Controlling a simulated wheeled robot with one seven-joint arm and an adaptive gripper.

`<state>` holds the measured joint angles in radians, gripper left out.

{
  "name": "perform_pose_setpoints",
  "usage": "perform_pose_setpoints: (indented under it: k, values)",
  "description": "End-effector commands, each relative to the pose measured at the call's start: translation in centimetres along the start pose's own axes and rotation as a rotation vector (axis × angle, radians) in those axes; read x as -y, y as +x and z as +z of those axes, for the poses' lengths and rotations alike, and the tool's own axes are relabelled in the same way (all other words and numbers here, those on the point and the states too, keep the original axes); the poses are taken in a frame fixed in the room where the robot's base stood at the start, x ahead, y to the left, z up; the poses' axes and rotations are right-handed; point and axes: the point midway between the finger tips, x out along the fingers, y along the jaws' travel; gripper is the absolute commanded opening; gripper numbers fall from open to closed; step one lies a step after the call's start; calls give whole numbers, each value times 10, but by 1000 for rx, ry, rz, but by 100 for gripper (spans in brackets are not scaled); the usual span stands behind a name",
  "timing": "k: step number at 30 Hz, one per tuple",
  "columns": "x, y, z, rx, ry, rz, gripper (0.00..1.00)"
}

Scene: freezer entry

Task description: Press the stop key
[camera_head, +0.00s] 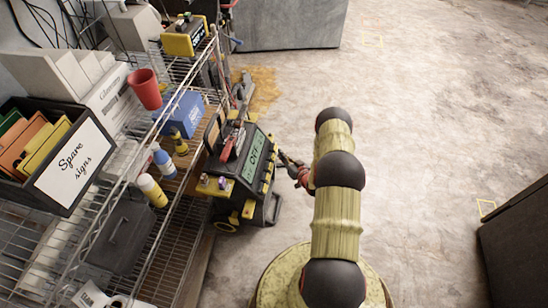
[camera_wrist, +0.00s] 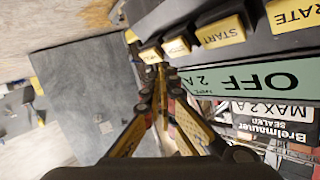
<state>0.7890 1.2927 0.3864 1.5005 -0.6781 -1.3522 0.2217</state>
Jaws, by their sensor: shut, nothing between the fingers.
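The yellow start key (camera_wrist: 221,32) is readable there, with a rate key (camera_wrist: 292,12) at the right. The smaller yellow key left of start, apparently the stop key (camera_wrist: 176,47), is partly blurred. My gripper (camera_wrist: 160,72) is shut and empty, its tips close by the stop key; I cannot tell whether they touch it. In the head view my gripper (camera_head: 281,157) is beside the keyed edge.
The wire shelf holds a bin labelled Spare signs (camera_head: 72,165), a red cup (camera_head: 145,88), a blue box (camera_head: 183,113) and bottles. A yellow meter (camera_head: 184,38) sits farther back. The floor to the right is open, with a dark cabinet (camera_head: 515,245) at the lower right.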

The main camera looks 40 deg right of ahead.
Motion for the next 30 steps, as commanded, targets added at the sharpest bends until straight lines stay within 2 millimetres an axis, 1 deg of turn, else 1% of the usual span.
perform_pose_setpoints:
  k: [6, 13, 30]
  values:
    - [-11, -15, -12, -1, 0, 2, 0]
    - [-20, -27, -21, 0, 0, 0, 0]
    - [-20, -28, -21, 0, 0, -1, 0]
